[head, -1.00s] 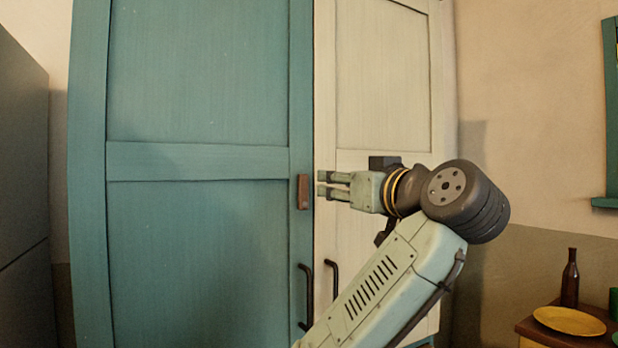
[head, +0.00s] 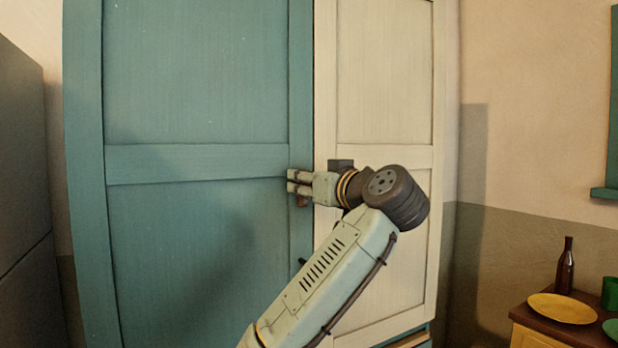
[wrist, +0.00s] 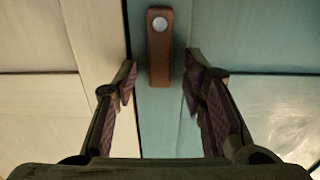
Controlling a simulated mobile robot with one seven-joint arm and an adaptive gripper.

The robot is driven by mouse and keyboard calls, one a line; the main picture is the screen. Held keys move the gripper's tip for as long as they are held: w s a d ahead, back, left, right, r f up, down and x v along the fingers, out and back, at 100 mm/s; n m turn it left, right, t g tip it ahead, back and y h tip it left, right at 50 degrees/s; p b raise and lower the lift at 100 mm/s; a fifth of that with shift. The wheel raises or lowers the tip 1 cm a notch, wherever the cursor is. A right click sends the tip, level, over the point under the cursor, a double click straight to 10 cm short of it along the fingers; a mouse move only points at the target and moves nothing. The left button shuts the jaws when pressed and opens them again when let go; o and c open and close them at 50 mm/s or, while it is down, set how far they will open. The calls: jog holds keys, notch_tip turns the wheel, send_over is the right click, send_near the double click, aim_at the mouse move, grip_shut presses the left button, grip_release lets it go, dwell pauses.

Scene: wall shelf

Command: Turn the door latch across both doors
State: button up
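The latch is a small brown bar with a pale round pivot. It stands upright on the edge of the teal door (head: 200,240), beside the gap to the cream door (head: 385,100). In the head view its lower part (head: 302,201) shows below my fingers, and the rest is mostly hidden. In the wrist view the latch (wrist: 159,65) lies between my fingertips, with space visible on both sides. My gripper (head: 291,181) is open in front of the latch; its fingers also show in the wrist view (wrist: 160,80). Both doors look closed.
A dark handle (head: 302,264) on the teal door is partly hidden by my arm. A low wooden table (head: 545,334) at lower right bears a brown bottle (head: 565,268), a yellow plate (head: 562,308) and a green cup (head: 610,293). A grey cabinet (head: 22,200) stands at left.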

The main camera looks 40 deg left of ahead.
grip_shut()
dwell(0.4)
jog(key=shift+w+d+f+b, duration=0.1)
jog(key=shift+f+b, duration=0.05)
jog(key=shift+b, duration=0.15)
jog(key=w+f+m+b, duration=0.1)
jog(key=m, duration=0.4)
jog(key=w+d+f+m+b, duration=0.1)
jog(key=m, duration=0.5)
jog(key=w+f+m+b, duration=0.1)
jog(key=w+m+b, duration=0.1)
jog(key=m, duration=0.3)
jog(key=shift+d+f+m, duration=0.3)
dwell(0.3)
